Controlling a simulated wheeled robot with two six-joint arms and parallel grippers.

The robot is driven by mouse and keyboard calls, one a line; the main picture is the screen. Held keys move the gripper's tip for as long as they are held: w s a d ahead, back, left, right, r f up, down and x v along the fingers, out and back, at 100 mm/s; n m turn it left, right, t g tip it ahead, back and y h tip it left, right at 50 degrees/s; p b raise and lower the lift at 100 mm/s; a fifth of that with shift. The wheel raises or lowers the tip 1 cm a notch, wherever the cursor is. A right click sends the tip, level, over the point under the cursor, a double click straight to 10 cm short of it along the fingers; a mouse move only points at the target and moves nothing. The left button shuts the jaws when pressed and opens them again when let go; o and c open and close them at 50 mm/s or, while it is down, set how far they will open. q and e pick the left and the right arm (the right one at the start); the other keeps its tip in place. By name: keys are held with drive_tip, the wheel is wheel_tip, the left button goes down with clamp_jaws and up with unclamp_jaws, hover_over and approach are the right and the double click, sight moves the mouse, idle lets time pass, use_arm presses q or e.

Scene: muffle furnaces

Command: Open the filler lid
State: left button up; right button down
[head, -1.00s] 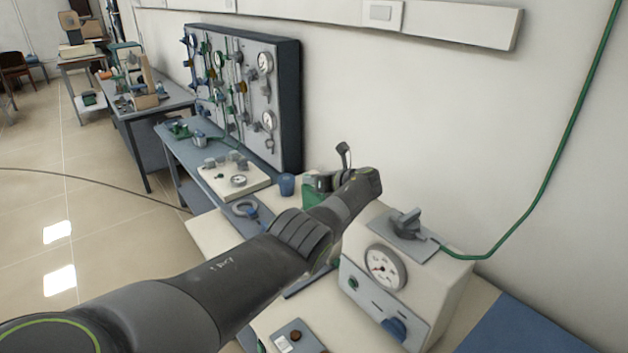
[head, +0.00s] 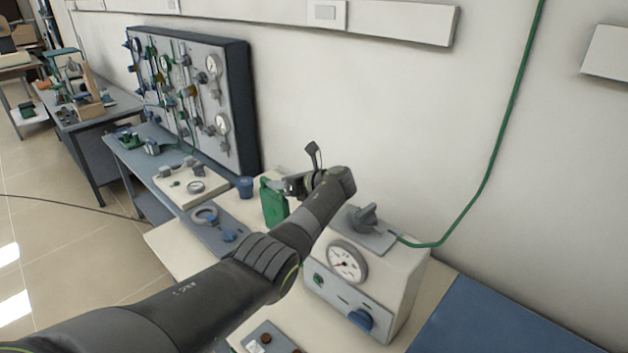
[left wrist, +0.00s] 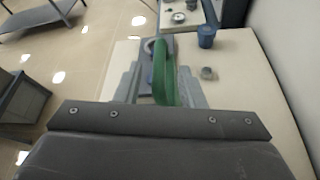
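A green upright part (head: 274,203), which may be the filler lid, stands on the bench left of the cream box. The filler opening and any hinge are hidden. My right gripper is not in view.
A gauge panel (head: 190,90) stands behind. A green hose (head: 500,150) hangs at right.

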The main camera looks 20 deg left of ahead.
use_arm(q)
drive_tip(key=b+v, duration=0.2)
drive_tip(key=v, duration=1)
drive_tip(key=shift+d+f, duration=0.1)
